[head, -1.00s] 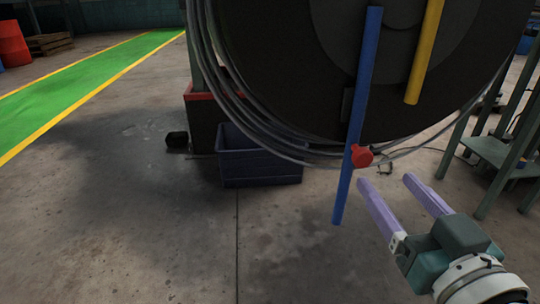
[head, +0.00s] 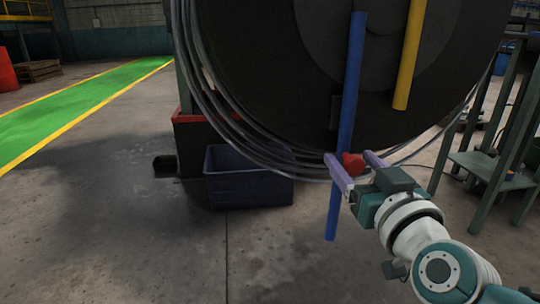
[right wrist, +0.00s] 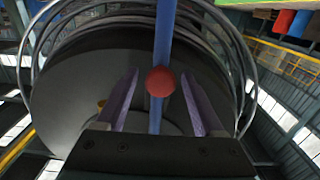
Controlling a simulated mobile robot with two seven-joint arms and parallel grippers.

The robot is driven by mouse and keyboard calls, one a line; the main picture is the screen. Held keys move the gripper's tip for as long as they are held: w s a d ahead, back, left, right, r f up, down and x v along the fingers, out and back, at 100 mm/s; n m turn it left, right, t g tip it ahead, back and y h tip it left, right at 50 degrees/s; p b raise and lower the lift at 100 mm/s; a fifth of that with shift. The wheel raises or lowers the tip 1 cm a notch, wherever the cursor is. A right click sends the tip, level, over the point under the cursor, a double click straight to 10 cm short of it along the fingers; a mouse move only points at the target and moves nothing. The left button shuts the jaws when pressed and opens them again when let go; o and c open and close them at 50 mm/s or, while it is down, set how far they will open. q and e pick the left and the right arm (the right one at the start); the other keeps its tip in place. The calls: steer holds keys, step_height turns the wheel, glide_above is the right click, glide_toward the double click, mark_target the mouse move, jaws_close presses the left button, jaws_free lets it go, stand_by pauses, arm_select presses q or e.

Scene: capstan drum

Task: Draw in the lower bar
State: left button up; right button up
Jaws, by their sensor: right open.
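A long blue bar (head: 347,90) stands nearly upright in front of the large dark drum (head: 265,75), with its lower end below the drum's rim. A red knob (head: 352,163) sits on its lower part. A shorter yellow bar (head: 410,55) is higher up to the right. My right gripper (head: 350,157) is open, its two lilac fingers on either side of the red knob. In the right wrist view the knob (right wrist: 161,81) shows between the spread fingers, with the blue bar (right wrist: 164,35) behind it. Contact cannot be told. My left gripper is not in view.
Loose grey cable loops (head: 215,105) hang around the drum's left and lower edge. A dark blue crate (head: 248,190) stands on the floor below. A green metal stand (head: 490,165) is on the right. The floor at the front left is clear.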

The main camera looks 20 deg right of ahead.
steer(key=shift+c, duration=0.4)
jaws_close()
stand_by(0.9)
